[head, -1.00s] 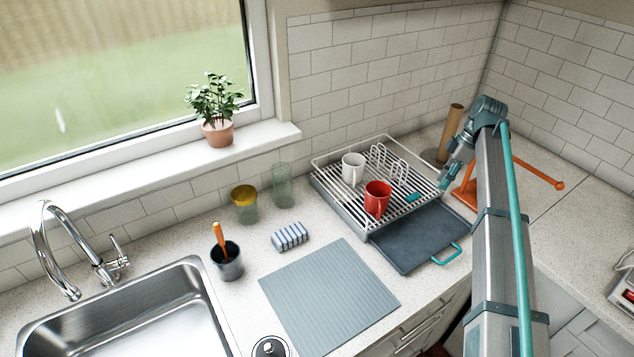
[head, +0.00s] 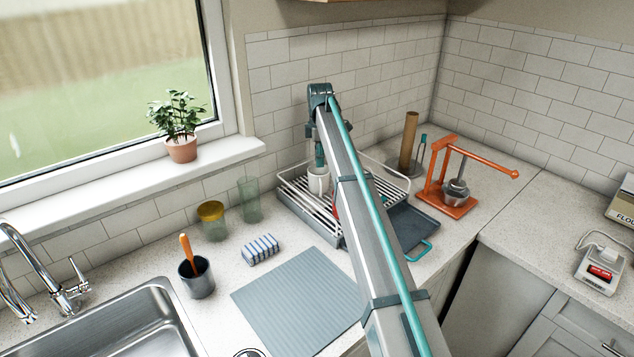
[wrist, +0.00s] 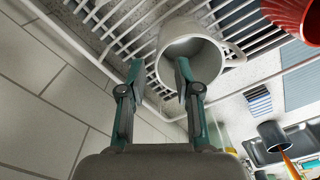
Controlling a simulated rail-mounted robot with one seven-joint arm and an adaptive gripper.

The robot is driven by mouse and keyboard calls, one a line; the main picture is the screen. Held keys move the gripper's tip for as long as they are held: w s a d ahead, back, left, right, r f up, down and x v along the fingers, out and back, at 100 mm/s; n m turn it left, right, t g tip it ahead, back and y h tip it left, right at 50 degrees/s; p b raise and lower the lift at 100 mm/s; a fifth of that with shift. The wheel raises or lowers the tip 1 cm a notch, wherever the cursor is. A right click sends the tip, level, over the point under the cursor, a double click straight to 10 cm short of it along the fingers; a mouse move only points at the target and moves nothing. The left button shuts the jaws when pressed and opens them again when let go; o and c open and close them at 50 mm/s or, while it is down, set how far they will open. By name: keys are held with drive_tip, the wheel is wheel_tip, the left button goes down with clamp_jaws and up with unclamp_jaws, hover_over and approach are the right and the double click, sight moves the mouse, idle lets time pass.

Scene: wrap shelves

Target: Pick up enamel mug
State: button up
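A white mug (head: 318,181) stands in the dish rack (head: 288,194); it also shows in the wrist view (wrist: 206,62), its mouth towards the camera and its handle to the right. I take it to be the enamel mug. My gripper (wrist: 160,68) is open and empty at its rim. The right finger overlaps the mug's mouth and the left finger is outside its left edge; I cannot tell whether either touches. In the head view my gripper (head: 319,155) is just above the mug. A red ribbed mug (wrist: 296,16) is close by, mostly hidden behind my arm in the head view.
The rack's wire bars surround the mug. A tiled wall is close behind. A dark drain tray (head: 410,225) lies right of the rack, with an orange stand (head: 440,190) beyond. Two glass containers (head: 212,220) stand left. The grey mat (head: 295,300) is bare.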

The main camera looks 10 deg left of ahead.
sight(318, 169)
drive_tip(key=shift+a+f+p, duration=0.15)
drive_tip(key=shift+f+p, duration=0.5)
drive_tip(key=shift+f, duration=0.85)
drive_tip(key=shift+a+f+p, duration=0.1)
drive_tip(key=shift+f+p, duration=0.5)
drive_tip(key=shift+f, duration=0.85)
clamp_jaws()
